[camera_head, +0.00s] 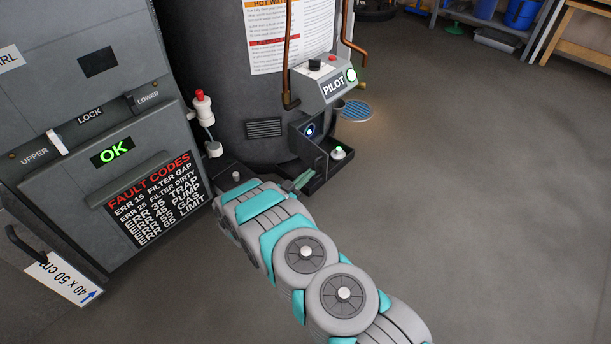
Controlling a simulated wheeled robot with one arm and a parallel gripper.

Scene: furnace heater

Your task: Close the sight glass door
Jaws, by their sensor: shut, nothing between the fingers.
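The sight glass (310,130) shows a bluish-white glow in a dark box low on the water heater (230,90), below the PILOT box. A small grey panel that looks like the sight glass door (314,158) stands out from the box, above a dark tray; it appears open, as the glass is uncovered. My gripper (304,179) is at the tray's near left side, close below the panel. Its fingers are shut and empty. I cannot tell whether it touches the panel. My wrist hides part of the tray's left side.
The PILOT box (324,80) has a lit green ring. The furnace cabinet (100,130) reads OK. Copper pipes (288,60) run down the heater. The floor at right is clear around a drain (355,111).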

